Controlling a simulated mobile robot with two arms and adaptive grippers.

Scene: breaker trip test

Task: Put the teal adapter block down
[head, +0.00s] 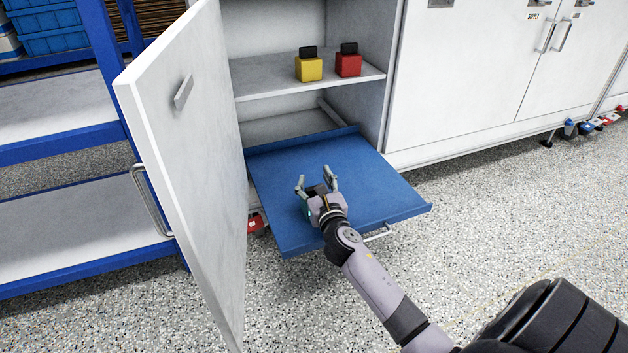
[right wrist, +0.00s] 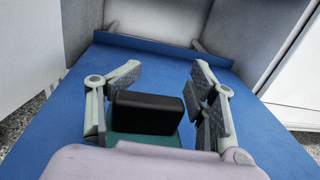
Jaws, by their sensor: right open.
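The teal adapter block has a black top and a teal body in the right wrist view (right wrist: 148,136). It sits on the blue pull-out tray (head: 385,190), upright as far as I can see. In the head view my right gripper mostly hides it. My right gripper (head: 316,179) is open, low over the tray, with its fingers on either side of the block. In the right wrist view the fingers (right wrist: 165,88) reach past the block; a gap shows on the right, and I cannot tell whether the left finger touches it. My left gripper is not in view.
A yellow block (head: 308,69) and a red block (head: 348,65), both black-topped, stand on the cabinet shelf (head: 275,84) above the tray. The open cabinet door (head: 190,130) stands left of the tray. The tray is clear around the block.

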